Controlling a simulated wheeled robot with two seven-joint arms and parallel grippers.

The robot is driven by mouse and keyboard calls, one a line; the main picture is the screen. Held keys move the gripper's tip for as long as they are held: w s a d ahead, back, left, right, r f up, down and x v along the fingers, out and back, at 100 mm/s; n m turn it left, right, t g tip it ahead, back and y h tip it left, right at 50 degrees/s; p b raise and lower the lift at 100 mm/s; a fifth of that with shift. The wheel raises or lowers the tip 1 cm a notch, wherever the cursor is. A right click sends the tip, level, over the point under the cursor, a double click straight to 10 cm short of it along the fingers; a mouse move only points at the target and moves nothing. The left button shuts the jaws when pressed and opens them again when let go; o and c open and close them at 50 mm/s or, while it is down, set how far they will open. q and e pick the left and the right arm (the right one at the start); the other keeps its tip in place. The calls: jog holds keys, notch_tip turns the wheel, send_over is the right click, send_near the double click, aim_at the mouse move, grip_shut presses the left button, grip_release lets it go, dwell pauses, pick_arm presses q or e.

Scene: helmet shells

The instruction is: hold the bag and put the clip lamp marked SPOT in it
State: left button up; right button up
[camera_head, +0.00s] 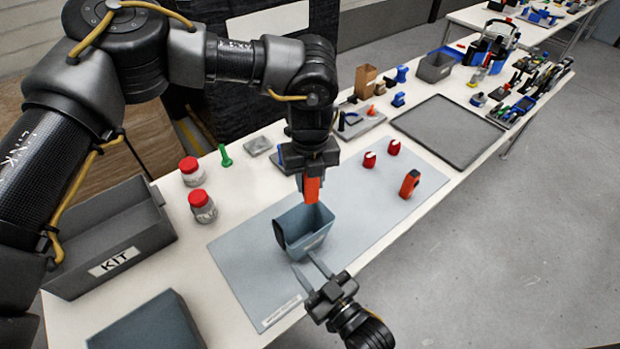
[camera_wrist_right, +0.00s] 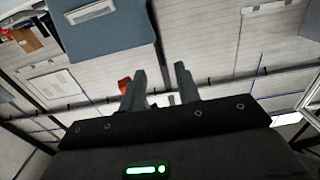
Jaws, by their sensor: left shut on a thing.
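The bag (camera_head: 318,236), a blue-grey open-topped pouch with a pale label, stands on the grey-blue mat. The right wrist view shows what looks like its side (camera_wrist_right: 105,40) at upper left. My left gripper (camera_head: 312,180) is shut on an orange block-like thing, probably a clip lamp (camera_head: 312,192), held upright just above the bag's opening; no marking is readable. Another orange and black thing (camera_head: 410,183), possibly also a clip lamp, is on the mat at right. My right gripper (camera_head: 304,260) is open, its fingers apart and empty, close to the bag's near side; contact is unclear.
Two red things (camera_head: 369,160) stand at the mat's (camera_head: 240,265) far side. Two red-lidded jars (camera_head: 202,206) and a grey KIT bin (camera_head: 110,235) are at left. A dark tray (camera_head: 448,130) and several tools lie farther along the table.

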aim_at(283, 237)
jog(key=shift+x, duration=6)
jog(key=shift+c, duration=0.4)
grip_shut()
pick_arm(q)
jog(key=n, duration=0.4)
jog(key=shift+n, duration=0.4)
